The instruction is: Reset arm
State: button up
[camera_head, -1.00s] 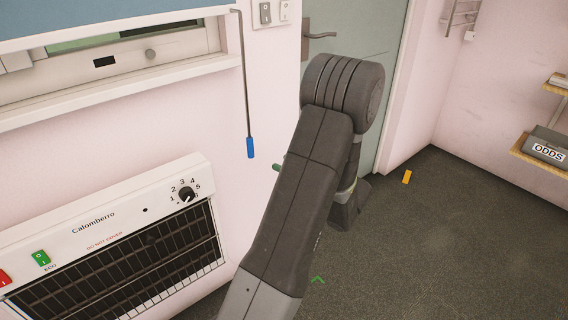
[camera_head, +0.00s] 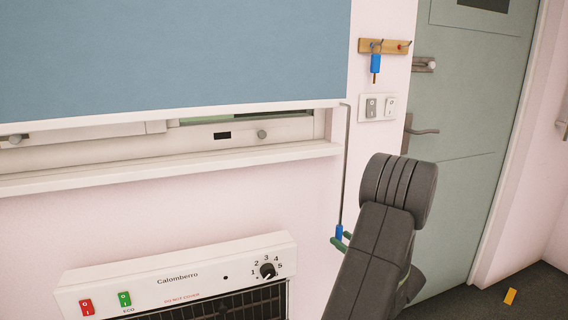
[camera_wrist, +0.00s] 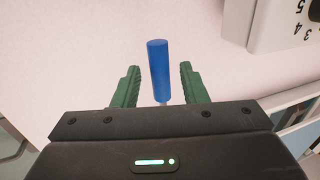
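My gripper (camera_wrist: 158,88) shows in the wrist view with its two green fingers apart. A blue handle (camera_wrist: 158,65) stands between and beyond the fingers, with a clear gap on each side. In the head view the blue handle (camera_head: 339,232) hangs at the lower end of a thin grey rod beside the window. My gripper (camera_head: 341,240) shows there only as green finger parts near the handle, mostly hidden behind my dark arm. Whether anything touches the handle cannot be told in that view.
A white heater (camera_head: 180,280) with a dial and red and green switches is on the wall at lower left. A blue blind (camera_head: 170,60) covers most of the window. A key (camera_head: 376,64) hangs on a hook rack. A grey-green door (camera_head: 465,140) is at right. A yellow object (camera_head: 510,296) lies on the floor.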

jog(key=shift+x, duration=1.3)
